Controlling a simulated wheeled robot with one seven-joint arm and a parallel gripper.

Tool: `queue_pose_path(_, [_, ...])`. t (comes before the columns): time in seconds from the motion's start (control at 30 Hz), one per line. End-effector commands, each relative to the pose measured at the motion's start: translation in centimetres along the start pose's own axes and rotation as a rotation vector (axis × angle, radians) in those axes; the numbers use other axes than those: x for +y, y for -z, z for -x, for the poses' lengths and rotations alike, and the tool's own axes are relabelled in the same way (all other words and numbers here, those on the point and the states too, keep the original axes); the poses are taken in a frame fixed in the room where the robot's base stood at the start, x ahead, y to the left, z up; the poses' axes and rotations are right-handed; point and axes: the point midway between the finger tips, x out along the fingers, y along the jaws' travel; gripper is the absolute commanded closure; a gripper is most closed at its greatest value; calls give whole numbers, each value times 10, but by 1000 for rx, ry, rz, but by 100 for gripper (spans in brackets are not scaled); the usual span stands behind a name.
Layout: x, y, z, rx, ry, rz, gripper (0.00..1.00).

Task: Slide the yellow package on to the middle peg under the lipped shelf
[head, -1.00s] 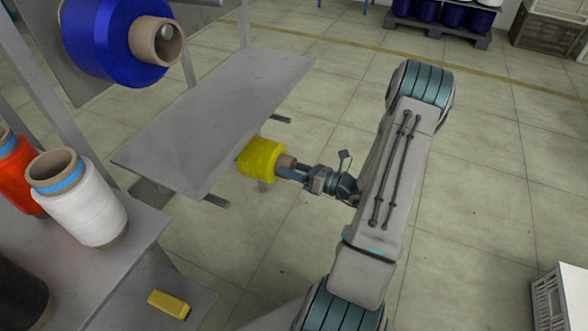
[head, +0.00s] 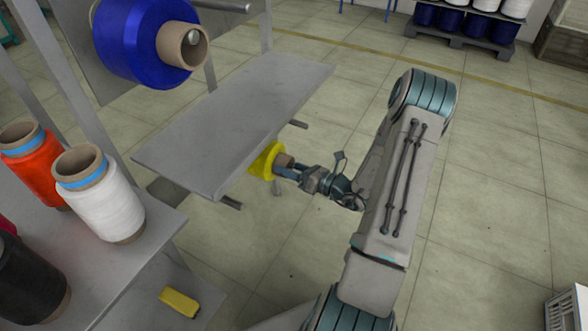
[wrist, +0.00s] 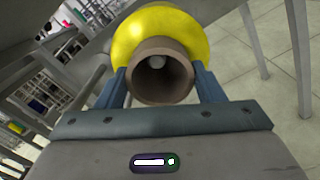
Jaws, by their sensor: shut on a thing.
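The yellow package (head: 263,161) is partly under the lipped shelf (head: 235,115), its left side hidden by the shelf edge. My gripper (head: 288,170) is shut on the near end of its brown core tube. In the wrist view the fingers (wrist: 163,86) clasp the tube (wrist: 142,92) from both sides, with the yellow package (wrist: 190,30) beyond. A pale round end, apparently the middle peg (wrist: 157,62), shows inside the bore. The rest of that peg is hidden. Two bare pegs stick out under the shelf, one farther (head: 298,124) and one nearer (head: 231,203).
A blue package (head: 140,40) hangs on a peg above the shelf. White (head: 100,200) and orange (head: 35,165) packages stand on a lower-left shelf, with a black one near them. A small yellow object (head: 179,302) lies below. The floor right of my arm is mostly clear.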

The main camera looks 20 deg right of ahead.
Motion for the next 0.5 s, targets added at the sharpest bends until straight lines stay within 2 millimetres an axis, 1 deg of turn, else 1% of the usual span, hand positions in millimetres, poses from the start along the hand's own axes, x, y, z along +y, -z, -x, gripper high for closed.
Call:
queue_pose_path(0.33, [1,-1,-2,-3,-3,1,93])
queue_pose_path(0.5, [1,-2,-9,-3,-3,1,93])
